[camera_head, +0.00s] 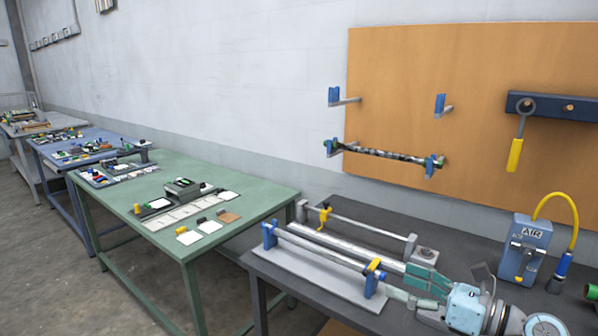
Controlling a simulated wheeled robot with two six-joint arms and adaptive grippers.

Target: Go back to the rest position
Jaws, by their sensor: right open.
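My right gripper (402,282) reaches in from the lower right over the dark workbench. Its jaws are open and point left, near the right end of a roller stand (322,278). The stand has blue end supports, a yellow piece at its right support and a silver roller (318,247). I cannot tell whether the gripper touches the stand. Nothing clearly shows held between the fingers. My left gripper is out of view.
A wooden board (420,60) carries blue hooks, a dark rod (385,154) with green ends and a yellow-handled wrench (516,150). A blue AIR box (524,250) with a yellow hose stands right on the dark bench (270,268). A green table (255,188) lies left.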

